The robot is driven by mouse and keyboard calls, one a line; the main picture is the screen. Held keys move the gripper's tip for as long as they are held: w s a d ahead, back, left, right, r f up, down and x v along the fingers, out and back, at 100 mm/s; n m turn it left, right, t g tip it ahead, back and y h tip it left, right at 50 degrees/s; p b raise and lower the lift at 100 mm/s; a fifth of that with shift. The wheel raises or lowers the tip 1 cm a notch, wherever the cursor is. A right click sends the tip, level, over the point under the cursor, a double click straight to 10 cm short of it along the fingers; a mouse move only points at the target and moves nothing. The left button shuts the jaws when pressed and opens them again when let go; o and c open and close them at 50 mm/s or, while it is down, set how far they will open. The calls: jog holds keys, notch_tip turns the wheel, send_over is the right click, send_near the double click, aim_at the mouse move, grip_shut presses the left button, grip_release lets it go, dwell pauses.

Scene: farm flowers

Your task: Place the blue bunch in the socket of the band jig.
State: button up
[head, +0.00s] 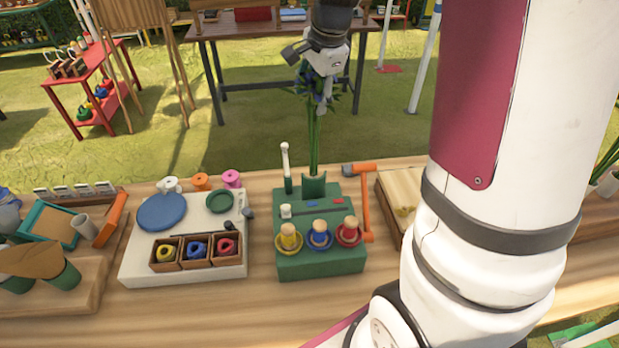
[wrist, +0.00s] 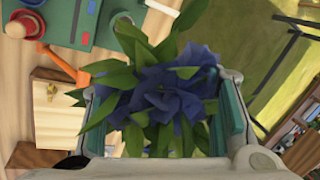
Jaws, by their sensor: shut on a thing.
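My gripper (head: 324,92) is shut on the blue bunch (head: 314,135), just below its flower heads. The bunch hangs nearly upright, with long green stems pointing down. In the wrist view the blue flowers and leaves (wrist: 165,90) fill the space between the teal finger pads. The green band jig (head: 320,262) stands on the bench below. Its socket (head: 314,187) is a small notched green block at the back. The stem ends meet the top of this socket in the head view; I cannot tell how deep they sit. The jig also shows in the wrist view (wrist: 72,18).
On the jig's front are yellow, blue and red rings on pegs. A white upright lever (head: 286,165) stands at its back left, and an orange-handled tool (head: 366,200) at its right. A white board (head: 150,262) with spools and ring boxes lies left. A wooden tray (head: 392,205) is right.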

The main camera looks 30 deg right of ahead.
aim_at(314, 130)
notch_tip(314, 130, down, 9)
jog(key=shift+s+f+p, duration=0.1)
jog(key=shift+f+p, duration=0.05)
jog(key=shift+p, duration=0.25)
jog(key=shift+f, duration=0.15)
jog(key=o, duration=1.6)
jog(key=shift+c, duration=0.2)
